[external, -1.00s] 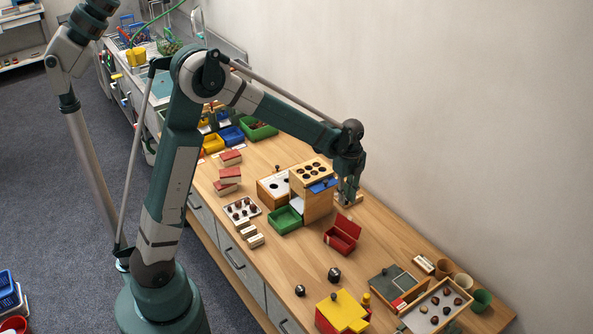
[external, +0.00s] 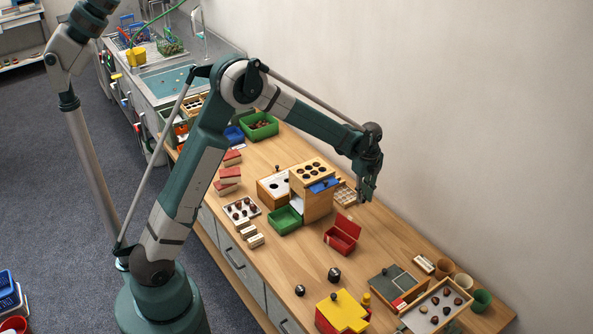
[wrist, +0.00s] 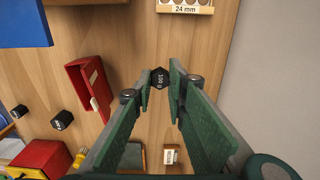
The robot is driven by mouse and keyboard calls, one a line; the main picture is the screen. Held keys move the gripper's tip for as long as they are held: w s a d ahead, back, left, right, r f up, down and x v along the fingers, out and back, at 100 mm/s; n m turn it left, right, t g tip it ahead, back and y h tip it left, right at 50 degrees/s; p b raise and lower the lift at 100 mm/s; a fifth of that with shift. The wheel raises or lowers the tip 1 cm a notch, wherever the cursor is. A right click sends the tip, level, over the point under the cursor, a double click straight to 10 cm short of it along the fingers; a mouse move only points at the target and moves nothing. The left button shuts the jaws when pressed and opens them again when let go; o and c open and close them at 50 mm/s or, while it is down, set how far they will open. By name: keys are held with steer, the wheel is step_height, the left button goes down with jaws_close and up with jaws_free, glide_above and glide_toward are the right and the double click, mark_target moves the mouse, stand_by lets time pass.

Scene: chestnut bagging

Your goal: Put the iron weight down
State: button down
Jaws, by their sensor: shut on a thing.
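The iron weight (wrist: 160,78) is a small black hexagonal piece with "100 g" on its top. It sits between the fingertips of my gripper (wrist: 161,79) in the wrist view, and the gripper is shut on it. In the external view my gripper (external: 366,192) hangs near the wall side of the wooden table (external: 390,235), right of the tall wooden box (external: 319,205). The weight is too small to make out there. The gap between weight and table is hard to judge.
An open red box (external: 342,236) stands in front of my gripper. Two other black pieces, one larger (external: 334,274) and one smaller (external: 300,290), stand farther forward. A slotted wooden tray (external: 345,195) lies beside the tall box. Bare tabletop lies right of the red box.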

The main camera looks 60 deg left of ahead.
steer(key=shift+f, duration=0.4)
steer(key=b, duration=0.1)
glide_above(360, 220)
steer(key=shift+s+f, duration=0.15)
steer(key=shift+f, duration=2.95)
steer(key=shift+f, duration=0.1)
steer(key=shift+f+b, duration=0.55)
steer(key=shift+f, duration=1.25)
steer(key=shift+f, duration=0.1)
steer(key=c, duration=2.7)
jaws_free()
steer(key=o, duration=0.4)
